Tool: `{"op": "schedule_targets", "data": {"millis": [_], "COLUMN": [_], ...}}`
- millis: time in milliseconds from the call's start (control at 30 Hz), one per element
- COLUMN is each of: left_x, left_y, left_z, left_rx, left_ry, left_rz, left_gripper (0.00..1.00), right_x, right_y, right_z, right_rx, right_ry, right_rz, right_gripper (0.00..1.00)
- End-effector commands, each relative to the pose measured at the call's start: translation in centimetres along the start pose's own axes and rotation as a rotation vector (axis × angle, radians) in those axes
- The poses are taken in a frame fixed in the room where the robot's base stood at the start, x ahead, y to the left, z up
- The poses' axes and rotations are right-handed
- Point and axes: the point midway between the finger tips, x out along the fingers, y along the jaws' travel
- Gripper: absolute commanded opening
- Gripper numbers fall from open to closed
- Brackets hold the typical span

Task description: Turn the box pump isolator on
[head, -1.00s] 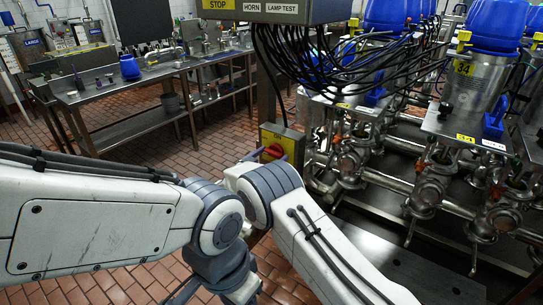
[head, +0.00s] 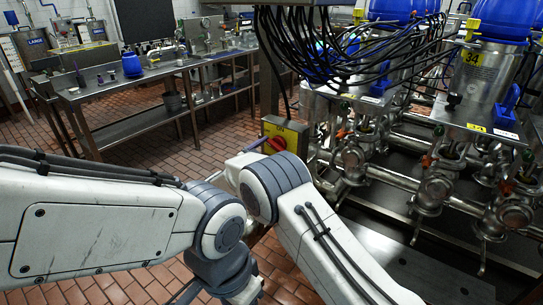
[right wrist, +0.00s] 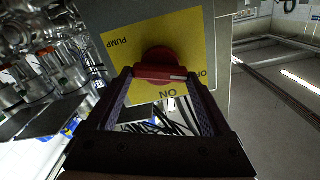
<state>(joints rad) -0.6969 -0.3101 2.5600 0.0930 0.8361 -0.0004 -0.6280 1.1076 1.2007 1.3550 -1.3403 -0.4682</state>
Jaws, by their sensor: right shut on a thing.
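The box pump isolator is a yellow plate (head: 291,131) with a red knob (head: 277,144) on a post in the head view. In the right wrist view its yellow plate (right wrist: 180,34) reads PUMP and ON upside down, and the red knob (right wrist: 160,57) carries a red bar handle. The handle's white mark points right, towards a partly hidden label that looks like OFF. My right gripper (right wrist: 160,76) is shut on this handle, with one finger at each end.
Pipes, valves and steel vessels with blue tops (head: 500,18) fill the right side. Black cables (head: 345,45) hang above and beside the isolator post. A steel workbench (head: 155,72) stands at the back left. Red tiled floor (head: 215,135) between is clear.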

Motion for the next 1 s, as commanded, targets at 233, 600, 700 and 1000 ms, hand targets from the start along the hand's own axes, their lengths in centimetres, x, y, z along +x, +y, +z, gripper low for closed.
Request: {"op": "schedule_targets", "data": {"millis": [233,600,700,1000], "left_x": [3.8,8.6,10.0,13.7], "left_y": [-0.3,-0.6,-0.7,-1.0], "left_z": [0.2,0.5,0.5,0.7], "left_rx": [0.0,0.0,0.0,0.0], "left_ry": [0.0,0.0,0.0,0.0], "left_rz": [0.0,0.0,0.0,0.0], "left_gripper": [0.5,0.5,0.5,0.5], "right_x": [-0.3,-0.3,-0.3,-0.3], "right_y": [0.4,0.6,0.6,0.7], "right_z": [0.8,1.0,1.1,1.1], "right_rx": [0.235,0.586,0.681,0.95], "right_ry": [-0.004,-0.004,-0.005,-0.005], "right_rz": [-0.001,0.0,0.001,0.003], "right_gripper": [0.29,0.29,0.29,0.29]}}
